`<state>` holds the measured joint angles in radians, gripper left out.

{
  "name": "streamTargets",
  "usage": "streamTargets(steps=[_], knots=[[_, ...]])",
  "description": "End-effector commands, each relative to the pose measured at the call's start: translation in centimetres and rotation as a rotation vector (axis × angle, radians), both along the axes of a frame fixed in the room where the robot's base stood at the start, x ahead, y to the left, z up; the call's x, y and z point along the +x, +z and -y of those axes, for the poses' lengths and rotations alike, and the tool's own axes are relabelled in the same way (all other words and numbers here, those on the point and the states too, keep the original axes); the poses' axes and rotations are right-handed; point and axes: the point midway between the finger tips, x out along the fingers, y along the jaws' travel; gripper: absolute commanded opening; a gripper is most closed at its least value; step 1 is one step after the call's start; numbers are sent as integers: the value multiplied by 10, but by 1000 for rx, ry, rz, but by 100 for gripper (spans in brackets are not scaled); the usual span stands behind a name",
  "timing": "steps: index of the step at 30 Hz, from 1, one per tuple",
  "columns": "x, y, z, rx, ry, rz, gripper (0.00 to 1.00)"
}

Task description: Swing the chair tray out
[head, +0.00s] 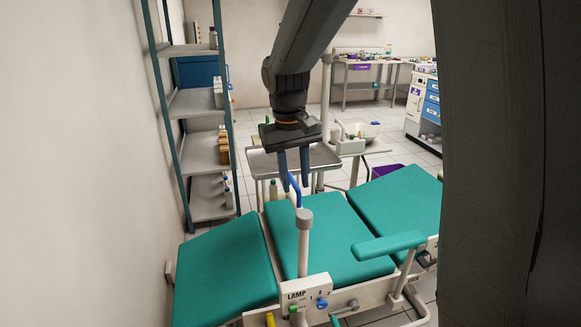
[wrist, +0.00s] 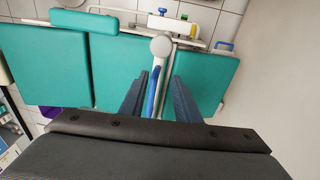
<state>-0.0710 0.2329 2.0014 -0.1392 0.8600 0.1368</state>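A grey metal tray (head: 262,165) is behind the teal dental chair (head: 306,235), partly hidden by my gripper. I cannot tell whether it joins the chair. A blue bent handle (head: 294,188) meets the rounded top of a pale upright post (head: 303,245) at the chair's near side. In the wrist view the blue bar (wrist: 151,92) lies between my fingers, with the post's round cap (wrist: 161,46) beyond them. My gripper (head: 296,184) points down above the chair by the handle. Its fingers are apart, and I see no contact with the bar.
A lamp control box (head: 305,292) sits at the post's foot. A teal armrest (head: 388,246) is to its right. A shelf rack (head: 205,155) stands on the left by the wall. A white unit (head: 350,146) and a purple bin (head: 386,170) are behind the chair.

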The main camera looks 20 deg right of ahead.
Motion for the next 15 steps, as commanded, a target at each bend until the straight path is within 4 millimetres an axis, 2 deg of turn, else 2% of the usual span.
streamTargets(steps=[1, 3, 6, 11, 15], knots=[[18, 10, -3, -17, 0, -11, 29], [36, 24, -4, -41, -7, -27, 29], [53, 39, -7, -70, -17, -43, 29], [66, 50, -8, -93, -25, -55, 29], [67, 40, -7, -96, -26, -59, 29]])
